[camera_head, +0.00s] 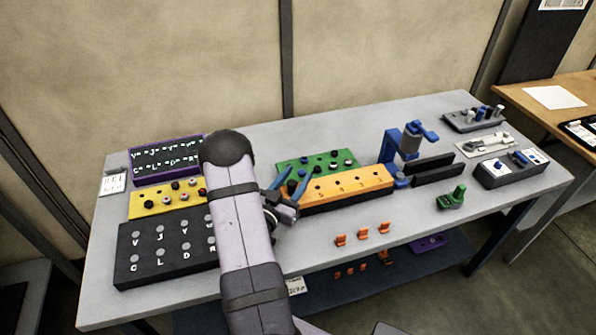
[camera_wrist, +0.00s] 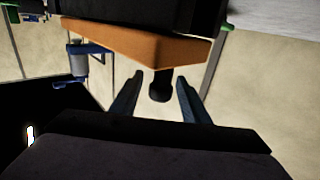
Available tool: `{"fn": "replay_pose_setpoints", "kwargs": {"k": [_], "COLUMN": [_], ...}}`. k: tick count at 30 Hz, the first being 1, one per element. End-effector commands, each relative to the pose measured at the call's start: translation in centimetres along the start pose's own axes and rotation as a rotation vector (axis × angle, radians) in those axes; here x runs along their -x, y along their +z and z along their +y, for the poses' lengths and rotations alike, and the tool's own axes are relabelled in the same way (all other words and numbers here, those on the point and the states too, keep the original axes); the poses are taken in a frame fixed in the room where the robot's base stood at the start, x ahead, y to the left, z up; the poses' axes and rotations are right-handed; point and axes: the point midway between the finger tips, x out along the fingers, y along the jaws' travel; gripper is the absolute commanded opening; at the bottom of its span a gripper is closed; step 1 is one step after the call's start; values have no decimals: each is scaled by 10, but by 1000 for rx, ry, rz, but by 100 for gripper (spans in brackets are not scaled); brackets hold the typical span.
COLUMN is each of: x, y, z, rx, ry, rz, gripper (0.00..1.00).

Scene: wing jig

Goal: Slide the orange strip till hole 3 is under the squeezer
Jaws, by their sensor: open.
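The orange strip (camera_head: 345,190) lies mid-table, its right end by the blue squeezer (camera_head: 392,146). Small marks show on its top, too small to read, so I cannot tell which hole is at the squeezer. My gripper (camera_head: 291,181) is open at the strip's left end. In the wrist view its two blue fingers (camera_wrist: 160,77) stand apart on either side of a dark knob (camera_wrist: 160,90), just beyond the orange strip (camera_wrist: 135,45). Contact with the knob cannot be told. The squeezer (camera_wrist: 79,62) also shows in the wrist view. My arm hides part of the table left of the strip.
A green block (camera_head: 325,160) with knobs stands behind the strip. Black rails (camera_head: 436,172) lie right of the squeezer. A green clamp-like piece (camera_head: 452,197) and several orange clips (camera_head: 363,233) are in front. Yellow (camera_head: 150,205) and black (camera_head: 140,262) boards lie left.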

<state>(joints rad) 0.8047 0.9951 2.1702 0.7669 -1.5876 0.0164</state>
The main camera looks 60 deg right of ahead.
Motion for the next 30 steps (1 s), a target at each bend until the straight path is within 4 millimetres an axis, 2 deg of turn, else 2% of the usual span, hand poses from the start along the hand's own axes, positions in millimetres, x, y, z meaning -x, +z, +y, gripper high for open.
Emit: {"fn": "replay_pose_setpoints", "kwargs": {"k": [6, 15, 20, 21, 26, 30], "x": [-15, -16, -16, -16, -17, -24], "y": [-1, 0, 0, 0, 0, 1], "z": [0, 0, 0, 0, 1, 9], "rx": [0, 0, 0, 0, 0, 0], "ry": [0, -1, -1, -1, 0, 4], "rz": [0, 0, 0, 0, 0, 1], "gripper": [42, 42, 4, 0, 0, 0]}}
